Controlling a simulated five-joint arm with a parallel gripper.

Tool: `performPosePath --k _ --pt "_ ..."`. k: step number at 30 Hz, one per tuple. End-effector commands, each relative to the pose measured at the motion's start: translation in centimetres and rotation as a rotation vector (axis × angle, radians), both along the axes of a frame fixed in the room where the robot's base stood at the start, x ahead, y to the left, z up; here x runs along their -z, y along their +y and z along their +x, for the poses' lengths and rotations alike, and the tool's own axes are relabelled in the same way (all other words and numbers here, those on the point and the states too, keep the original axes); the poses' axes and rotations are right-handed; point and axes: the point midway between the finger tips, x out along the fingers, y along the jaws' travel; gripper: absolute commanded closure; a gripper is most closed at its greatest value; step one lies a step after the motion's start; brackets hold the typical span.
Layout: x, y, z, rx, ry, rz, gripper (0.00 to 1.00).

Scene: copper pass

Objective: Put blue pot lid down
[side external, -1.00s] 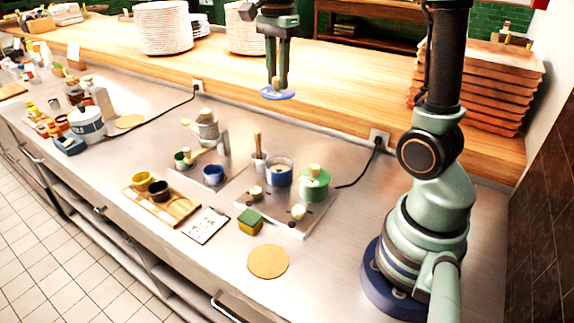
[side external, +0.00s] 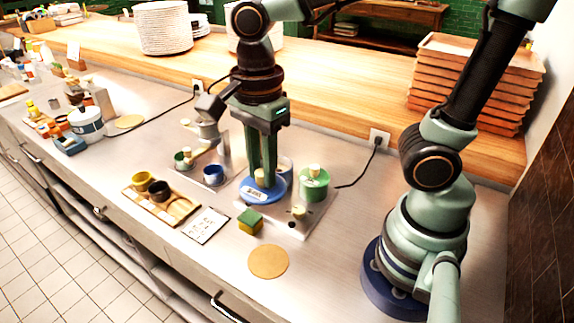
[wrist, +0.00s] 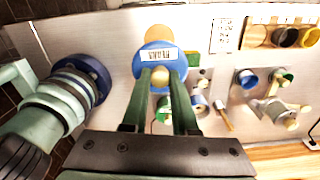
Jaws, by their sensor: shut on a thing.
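The blue pot lid (side external: 272,195) is a flat blue disc with a white label and a pale wooden knob. It also shows in the wrist view (wrist: 147,64), level and between my fingers. My gripper (side external: 260,178) points down and is shut on the lid's knob (wrist: 160,75). The lid hangs over the front left part of the small hob plate (side external: 303,230); I cannot tell how high above it. The blue pot (side external: 287,164) is mostly hidden behind my gripper and the lid. A green pot (side external: 313,188) with a pale-knobbed lid stands right of it.
A green-and-yellow block (side external: 250,221) and a round tan mat (side external: 268,262) lie in front. A clipboard-like sheet (side external: 206,225), a wooden tray with cups (side external: 180,210) and a small blue cup (side external: 213,175) lie left. Bare steel counter is free right of the mat.

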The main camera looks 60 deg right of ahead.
Motion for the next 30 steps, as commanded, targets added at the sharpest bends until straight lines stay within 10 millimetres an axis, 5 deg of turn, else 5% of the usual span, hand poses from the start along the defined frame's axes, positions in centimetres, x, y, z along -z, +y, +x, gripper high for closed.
performPosePath --k 18,30 --pt "13.4 -0.1 -0.2 0.0 0.009 -0.004 1.0" --pt "16.6 0.0 -0.1 0.0 0.003 -0.002 1.0"
